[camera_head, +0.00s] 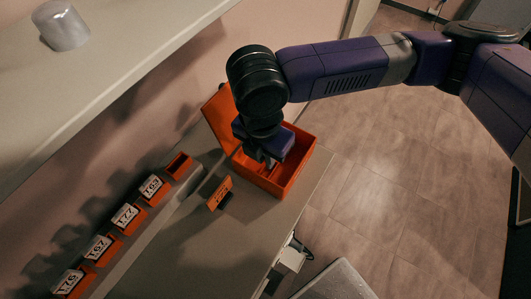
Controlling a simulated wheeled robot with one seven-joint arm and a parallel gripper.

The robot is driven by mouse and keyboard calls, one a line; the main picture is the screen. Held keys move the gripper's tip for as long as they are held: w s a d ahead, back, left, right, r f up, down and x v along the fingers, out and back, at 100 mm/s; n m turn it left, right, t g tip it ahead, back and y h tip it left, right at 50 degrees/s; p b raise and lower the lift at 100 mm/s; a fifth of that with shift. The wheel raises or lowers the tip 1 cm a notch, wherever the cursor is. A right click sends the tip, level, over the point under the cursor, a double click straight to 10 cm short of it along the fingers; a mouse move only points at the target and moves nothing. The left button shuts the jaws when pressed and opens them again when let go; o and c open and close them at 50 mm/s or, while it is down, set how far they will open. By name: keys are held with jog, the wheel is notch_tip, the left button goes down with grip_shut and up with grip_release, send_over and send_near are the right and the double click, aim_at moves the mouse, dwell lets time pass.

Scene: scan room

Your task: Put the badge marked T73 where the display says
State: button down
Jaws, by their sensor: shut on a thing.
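My gripper (268,162) points down into an open orange box (287,185) on the grey counter. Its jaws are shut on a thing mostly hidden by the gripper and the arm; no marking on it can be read. Badges with white faces stand in a row of orange holders at the left: they seem to read T63 (151,186), T77 (125,215), T67 (98,246) and T76 (68,281). The holder at the far end of the row (178,166) looks empty. No badge marked T73 can be made out, and no readable display shows.
The box's raised lid (218,117) stands on its left side. A small orange sign (220,193) with unreadable dark marks stands just left of the box. A pale shelf (110,65) with a grey cylinder (61,25) overhangs the upper left. The counter's front part is clear.

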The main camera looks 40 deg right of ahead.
jog(key=shift+f, duration=0.15)
jog(key=shift+f+b, duration=1.8)
jog(key=shift+f, duration=0.45)
jog(key=shift+f, duration=0.1)
jog(key=c, duration=1.4)
grip_release()
jog(key=shift+o, duration=0.2)
